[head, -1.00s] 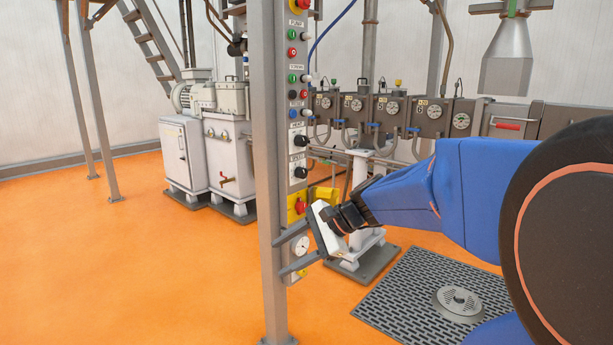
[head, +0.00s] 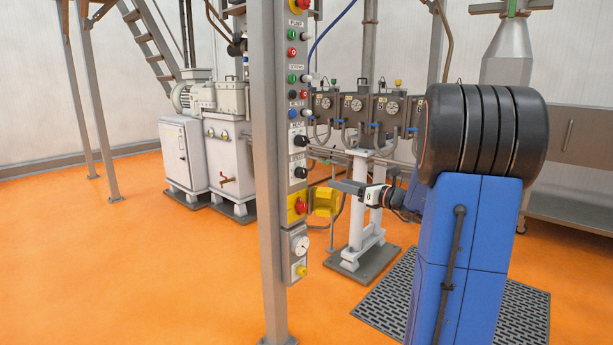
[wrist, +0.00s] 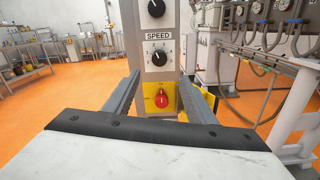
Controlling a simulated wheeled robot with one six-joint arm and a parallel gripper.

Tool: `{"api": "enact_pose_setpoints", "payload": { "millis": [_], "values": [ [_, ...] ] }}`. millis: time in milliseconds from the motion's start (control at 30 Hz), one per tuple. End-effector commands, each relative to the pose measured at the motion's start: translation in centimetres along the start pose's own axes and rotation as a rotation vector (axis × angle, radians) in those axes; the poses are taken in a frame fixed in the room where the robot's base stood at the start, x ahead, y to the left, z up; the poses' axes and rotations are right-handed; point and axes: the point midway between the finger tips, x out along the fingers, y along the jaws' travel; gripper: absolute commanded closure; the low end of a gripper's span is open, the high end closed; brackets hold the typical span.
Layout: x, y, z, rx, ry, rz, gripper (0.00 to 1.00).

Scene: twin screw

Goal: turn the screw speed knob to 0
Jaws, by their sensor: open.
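The control panel (head: 298,222) is a narrow grey column on a post. In the wrist view, a black knob (wrist: 159,57) with a scale around it sits under the SPEED label (wrist: 157,36); I cannot read its setting. In the head view this knob (head: 300,172) is the lower of two black knobs above the red switch. My gripper (head: 338,185) is to the right of the panel, empty and apart from it. In the wrist view my open gripper (wrist: 160,77) has a finger on each side, with the knob just above and between the tips.
A red switch on a yellow plate (wrist: 162,101) is below the knob, and another black knob (wrist: 156,8) is above it. A dial gauge (head: 300,245) sits lower on the panel. Machinery (head: 385,105) stands behind. The orange floor at left is clear.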

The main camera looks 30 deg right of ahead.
Motion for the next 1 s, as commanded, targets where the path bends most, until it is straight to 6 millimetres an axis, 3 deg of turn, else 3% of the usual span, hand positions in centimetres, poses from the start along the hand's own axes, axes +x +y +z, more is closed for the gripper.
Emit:
{"api": "enact_pose_setpoints", "payload": {
  "millis": [700, 1000],
  "values": [
    [12.4, 0.2, -0.1, -0.002, 0.003, 0.004, 0.49],
    [15.6, 0.2, -0.1, -0.002, 0.002, 0.003, 0.49]
  ]
}}
